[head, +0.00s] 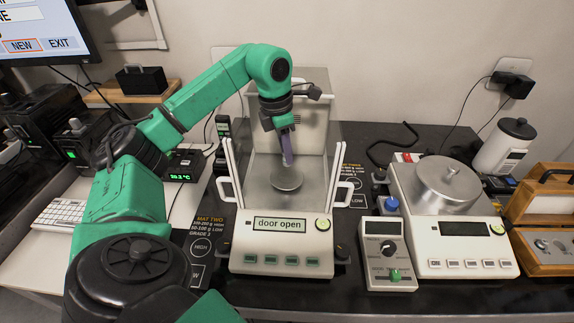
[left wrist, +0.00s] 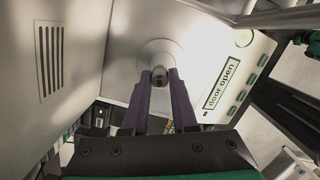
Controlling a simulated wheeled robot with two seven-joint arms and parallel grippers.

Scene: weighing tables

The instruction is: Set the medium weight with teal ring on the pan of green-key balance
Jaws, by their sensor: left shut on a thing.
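The green-key balance (head: 280,235) stands in the middle of the head view, its display reading "door open" and its glass draft shield around the pan (head: 288,180). My left gripper (head: 288,160) reaches down inside the shield, its purple fingers above the pan. In the left wrist view the fingers (left wrist: 161,80) are shut on a small metal weight (left wrist: 160,72), with the round pan (left wrist: 157,50) beyond it. No teal ring can be made out on the weight. Whether it touches the pan I cannot tell. My right gripper is not in view.
A second balance (head: 470,240) with a knobbed metal lid (head: 447,185) stands to the right, with a small control box (head: 388,255) between. Shield walls and white handles (head: 341,190) flank my left gripper closely. A wooden case (head: 545,250) stands far right.

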